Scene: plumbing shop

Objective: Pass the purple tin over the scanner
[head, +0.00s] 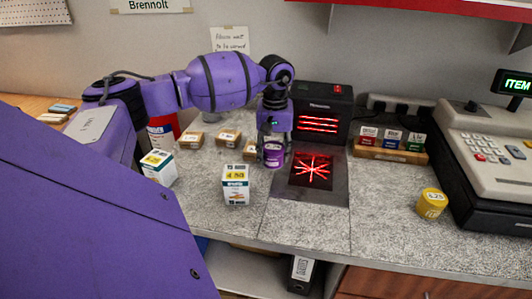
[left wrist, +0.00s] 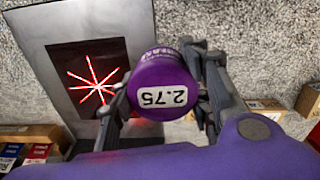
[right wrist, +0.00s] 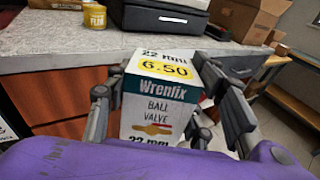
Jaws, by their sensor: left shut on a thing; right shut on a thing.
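The purple tin (head: 273,154) is between the fingers of my left gripper (head: 273,141), just left of the scanner's flat window (head: 311,171). In the left wrist view the tin (left wrist: 163,84) shows its purple lid with a white 2.75 label, and the window's red star (left wrist: 94,78) is to the left of it. The scanner's black upright part (head: 322,112) stands behind with red lines lit. My right gripper (right wrist: 160,112) is shut on a Wrenfix ball valve box (right wrist: 156,102) marked 6.50, in front of a counter. That gripper is outside the head view.
A yellow tin (head: 431,204) stands by the cash register (head: 492,135). A rack of small cards (head: 388,149) is right of the scanner.

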